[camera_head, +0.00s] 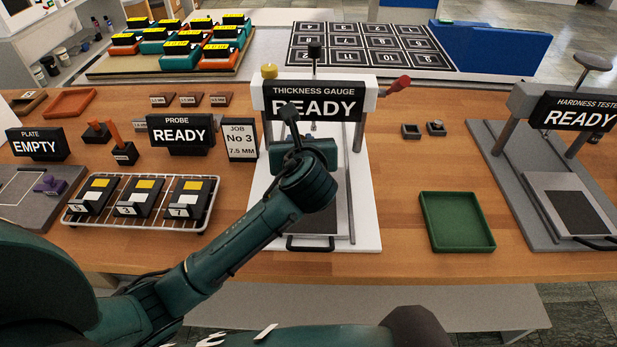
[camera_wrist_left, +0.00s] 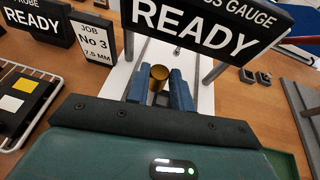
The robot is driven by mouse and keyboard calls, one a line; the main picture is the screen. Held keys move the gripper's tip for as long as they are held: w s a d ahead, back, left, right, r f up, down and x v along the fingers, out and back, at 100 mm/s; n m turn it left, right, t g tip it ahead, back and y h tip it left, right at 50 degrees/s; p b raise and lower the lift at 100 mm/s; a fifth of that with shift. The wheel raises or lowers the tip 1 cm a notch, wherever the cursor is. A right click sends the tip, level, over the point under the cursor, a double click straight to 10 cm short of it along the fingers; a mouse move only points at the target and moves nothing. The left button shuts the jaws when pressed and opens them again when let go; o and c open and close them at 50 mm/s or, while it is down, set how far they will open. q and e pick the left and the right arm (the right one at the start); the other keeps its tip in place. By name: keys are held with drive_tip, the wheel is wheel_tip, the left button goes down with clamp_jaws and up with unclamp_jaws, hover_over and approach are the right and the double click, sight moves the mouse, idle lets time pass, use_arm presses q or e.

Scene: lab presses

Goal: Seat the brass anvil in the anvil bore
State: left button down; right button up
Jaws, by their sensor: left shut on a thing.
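The brass anvil (camera_wrist_left: 159,74) is a gold-coloured cylinder between the blue fingers of my left gripper (camera_wrist_left: 161,84). The fingers are shut on it. In the head view my left gripper (camera_head: 306,146) is over the thickness gauge's (camera_head: 362,205) white base, below its READY sign (camera_head: 313,102). My wrist and the sign hide the fingertips and anvil there. I cannot make out the anvil bore, nor tell how far above the base the anvil is. My right gripper is not in view.
The gauge's upright posts stand close around my left gripper, with a red-handled lever (camera_head: 398,86) at right. A wire rack (camera_head: 75,212) with several blocks is left. Two small dark holders (camera_head: 410,131) and a green tray (camera_head: 455,243) are right, with bare wood around them.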

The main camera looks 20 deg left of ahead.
use_arm(q)
drive_tip(key=shift+n+g+y, duration=0.3)
drive_tip(key=shift+n, duration=0.1)
drive_tip(key=f, duration=0.1)
drive_tip(key=w+d+f, duration=0.2)
drive_tip(key=f, duration=0.1)
drive_tip(key=shift+w+d+b, duration=0.1)
drive_tip(key=shift+w+b, duration=0.15)
drive_tip(key=shift+b, duration=0.15)
drive_tip(key=shift+f, duration=2.2)
drive_tip(key=c, duration=1.2)
unclamp_jaws()
drive_tip(key=shift+f, duration=0.15)
drive_tip(key=shift+c, duration=0.2)
